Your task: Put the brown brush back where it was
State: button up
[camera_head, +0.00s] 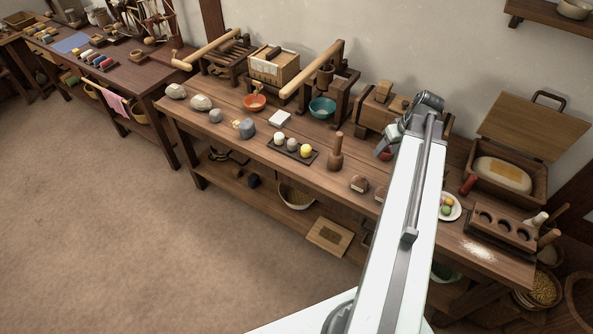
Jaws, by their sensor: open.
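I cannot clearly pick out the brown brush. A slim brown handled piece (549,238) stands at the right end of the long wooden bench (345,181), but it is too small to tell whether it is a brush. My gripper (383,150) is above the back of the bench, in front of a wooden box-like device (372,112). It is open, and I see nothing held in it. A small red thing shows just by the gripper, partly hidden. My arm hides part of the bench to its right.
A wooden block with round holes (505,227) and white powder (478,250) are at the right end. An open-lidded box (537,190) stands behind. A wooden pestle (336,154), a tray of balls (284,151) and a teal bowl (322,107) stand left. Open floor (130,240) lies in front.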

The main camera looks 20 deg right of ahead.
jog(key=w+a+g, duration=0.1)
jog(key=w+a, duration=0.1)
jog(key=a, duration=1.7)
jog(key=w+a+f+n+g+h, duration=0.1)
jog(key=w+a+g, duration=0.1)
jog(key=a, duration=1.8)
jog(key=shift+w, duration=0.4)
jog(key=c, duration=0.3)
jog(key=shift+d, duration=0.1)
jog(key=shift+c, duration=0.2)
